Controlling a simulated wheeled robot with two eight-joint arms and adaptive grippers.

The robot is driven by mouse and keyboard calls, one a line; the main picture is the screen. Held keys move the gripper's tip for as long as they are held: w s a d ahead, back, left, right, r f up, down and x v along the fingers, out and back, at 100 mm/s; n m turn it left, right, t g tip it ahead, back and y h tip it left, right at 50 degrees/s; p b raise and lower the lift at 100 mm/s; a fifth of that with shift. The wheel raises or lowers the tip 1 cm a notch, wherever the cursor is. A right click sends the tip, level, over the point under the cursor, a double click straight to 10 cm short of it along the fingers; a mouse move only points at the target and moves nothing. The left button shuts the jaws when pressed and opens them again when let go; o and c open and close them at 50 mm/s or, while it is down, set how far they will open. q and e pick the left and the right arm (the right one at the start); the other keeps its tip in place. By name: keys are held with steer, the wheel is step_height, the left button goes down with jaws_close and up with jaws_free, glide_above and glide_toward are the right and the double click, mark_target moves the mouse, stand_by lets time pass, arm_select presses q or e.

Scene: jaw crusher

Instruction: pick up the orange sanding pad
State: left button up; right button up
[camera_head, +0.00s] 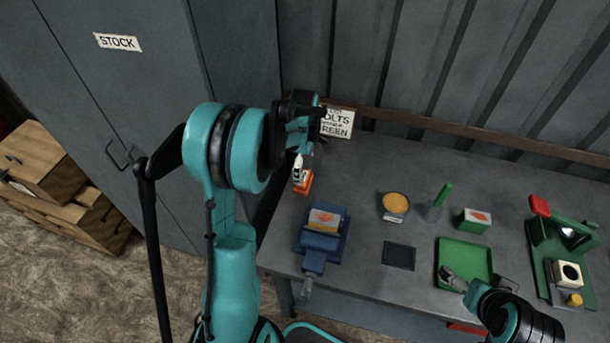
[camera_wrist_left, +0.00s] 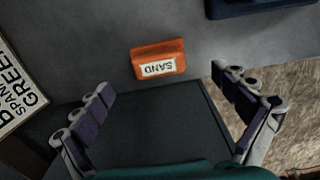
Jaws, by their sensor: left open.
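The orange sanding pad (camera_head: 303,184) lies at the left end of the grey bench. In the left wrist view the orange sanding pad (camera_wrist_left: 158,59) has a white label reading SAND. My left gripper (camera_head: 301,162) is just above and behind the pad, and partly hides it in the head view. In the left wrist view my left gripper (camera_wrist_left: 163,82) is open and empty, its fingers wide apart with the pad lying ahead of the gap between them. My right gripper (camera_head: 453,279) is over the green tray, and its jaws are not clear.
A sign (camera_head: 338,122) stands at the back. A blue vise (camera_head: 320,240) is right of the pad. Further right are a round yellow-topped tin (camera_head: 395,204), a dark mat (camera_head: 398,256), a green tray (camera_head: 463,248) and a green crusher (camera_head: 548,240). A grey cabinet (camera_head: 125,90) is left.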

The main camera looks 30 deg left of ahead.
mark_target(304, 176)
arm_select(q)
step_height(304, 176, down, 7)
steer(key=shift+w+a+r+b, duration=0.1)
steer(key=shift+a+b, duration=0.05)
steer(key=shift+b, duration=1)
steer(key=shift+r, duration=0.1)
steer(key=shift+c, duration=0.6)
steer(key=c, duration=1.2)
